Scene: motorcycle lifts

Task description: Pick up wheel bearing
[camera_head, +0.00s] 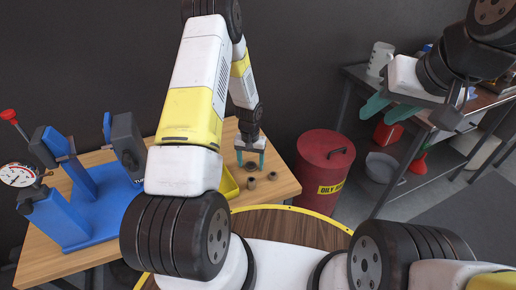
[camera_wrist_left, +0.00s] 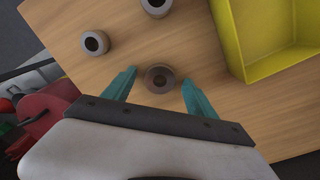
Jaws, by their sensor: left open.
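Three small ring-shaped parts lie on the wooden table. One is a dark brownish ring with a wide bore (camera_wrist_left: 160,79), which looks like the wheel bearing. A taller grey collar (camera_wrist_left: 95,43) and another grey part (camera_wrist_left: 157,6) lie apart from it; they also show in the head view (camera_head: 273,176) (camera_head: 251,183). My left gripper (camera_head: 251,165) is open and points down over the table. In the left wrist view its teal fingertips (camera_wrist_left: 159,77) are on either side of the brownish ring, with a gap each side. My right gripper (camera_head: 377,117) is open and empty, away at the right.
A yellow bin (camera_wrist_left: 285,62) stands beside the parts. A blue stand with a dial gauge (camera_head: 85,195) occupies the table's left. A red oily-waste drum (camera_head: 322,172) stands off the table's right edge. A workbench (camera_head: 425,115) is at the far right, near my right gripper.

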